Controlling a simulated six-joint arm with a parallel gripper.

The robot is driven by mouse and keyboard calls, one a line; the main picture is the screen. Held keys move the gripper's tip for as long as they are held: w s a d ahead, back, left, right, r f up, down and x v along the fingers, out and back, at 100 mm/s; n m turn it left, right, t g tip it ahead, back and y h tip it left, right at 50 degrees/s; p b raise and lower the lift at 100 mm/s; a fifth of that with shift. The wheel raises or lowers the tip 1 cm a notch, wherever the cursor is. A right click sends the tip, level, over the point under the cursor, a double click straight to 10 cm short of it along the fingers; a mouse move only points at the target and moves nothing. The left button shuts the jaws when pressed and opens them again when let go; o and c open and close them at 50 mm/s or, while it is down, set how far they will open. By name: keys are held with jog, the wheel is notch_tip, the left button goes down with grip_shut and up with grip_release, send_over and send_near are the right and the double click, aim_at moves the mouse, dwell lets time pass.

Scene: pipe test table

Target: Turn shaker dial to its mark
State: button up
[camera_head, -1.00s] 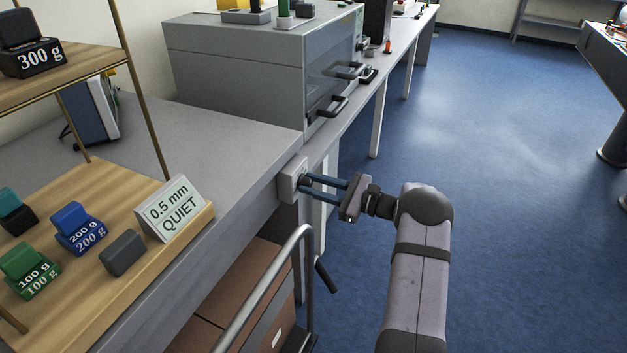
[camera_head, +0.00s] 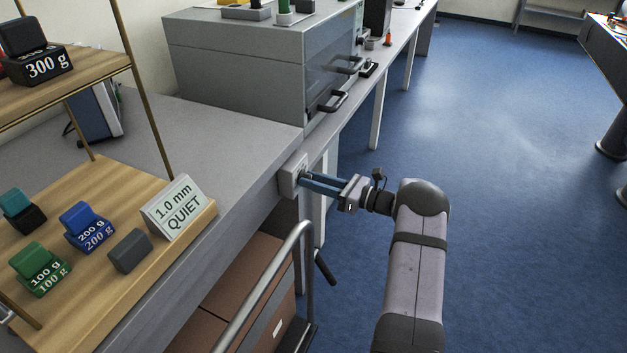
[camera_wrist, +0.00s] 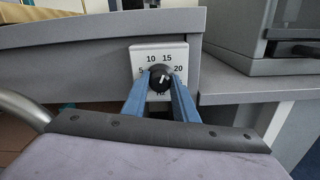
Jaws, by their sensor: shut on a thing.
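The shaker dial is a black knob (camera_wrist: 160,75) with a small white line, on a light panel (camera_wrist: 178,52) marked 5, 10, 15 and 20. I cannot tell exactly which mark the line points to. The panel (camera_head: 289,178) is on the table's front edge in the head view. My gripper (camera_head: 307,178) reaches it from the right and is shut on the knob; in the wrist view the blue fingers of my gripper (camera_wrist: 160,80) hold it from both sides. A card (camera_head: 178,208) reads "1.0 mm QUIET".
A wooden shelf (camera_head: 100,190) holds weights, including a blue 200 g one (camera_head: 88,228) and a green 100 g one (camera_head: 40,268). A grey metal rail (camera_head: 270,285) rises just below the panel. A grey cabinet (camera_head: 235,80) stands behind.

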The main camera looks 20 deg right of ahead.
jog(key=shift+f, duration=0.1)
jog(key=o, duration=1.1)
jog(key=shift+c, duration=0.2)
jog(key=v, duration=0.7)
jog(key=shift+s+d+b, duration=0.2)
jog(key=shift+b, duration=0.1)
jog(key=shift+a, duration=0.1)
